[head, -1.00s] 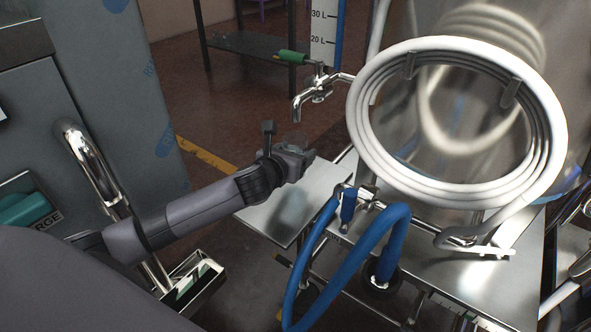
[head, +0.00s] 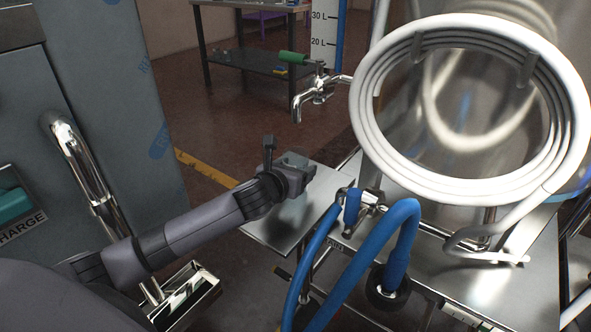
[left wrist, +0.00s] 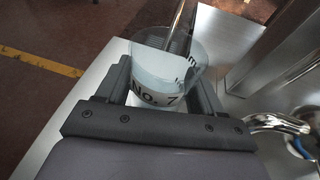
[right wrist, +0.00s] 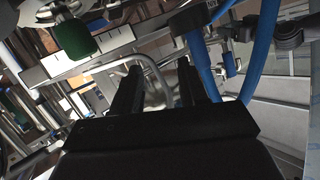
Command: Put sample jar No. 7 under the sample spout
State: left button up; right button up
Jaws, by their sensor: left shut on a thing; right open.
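Sample jar No. 7 (left wrist: 165,72) is a clear cup with a white "No. 7" label, held between the fingers of my left gripper (left wrist: 165,92). In the head view this gripper (head: 296,163) is over the steel shelf and below the sample spout (head: 300,104), a chrome tap with a green handle; the jar is mostly hidden there. In the left wrist view a shiny metal tube (left wrist: 176,22) overlaps the jar's mouth; I cannot tell the gap between them. My right gripper (right wrist: 158,82) is open, with nothing clearly between its fingers, and out of the head view.
The steel shelf (head: 265,222) lies under my left gripper. To its right are blue hoses (head: 375,255) and a large coiled white hose (head: 365,110) before a steel tank. A grey cabinet (head: 110,110) stands at left. A dark bench (head: 255,62) is behind.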

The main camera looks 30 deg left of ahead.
pick_arm(q)
jog(key=o, duration=1.1)
jog(key=shift+f, duration=0.15)
jog(key=shift+o, duration=0.2)
jog(key=shift+r, duration=0.2)
jog(key=shift+s+r, duration=0.1)
jog(key=shift+s, duration=0.15)
jog(key=p+v, duration=0.2)
jog(key=v, duration=0.3)
jog(key=shift+s+r+p, duration=0.1)
jog(key=shift+p, duration=0.25)
jog(key=p+v, duration=0.1)
jog(key=v, duration=0.4)
jog(key=shift+s+d+r+p, duration=0.1)
jog(key=shift+s+p, duration=0.25)
jog(key=shift+s, duration=0.25)
pick_arm(e)
jog(key=shift+r+g, duration=0.3)
jog(key=shift+g, duration=0.2)
jog(key=shift+s+d+f+h, duration=0.1)
jog(key=shift+s+f+h, duration=0.05)
jog(key=shift+h, duration=0.15)
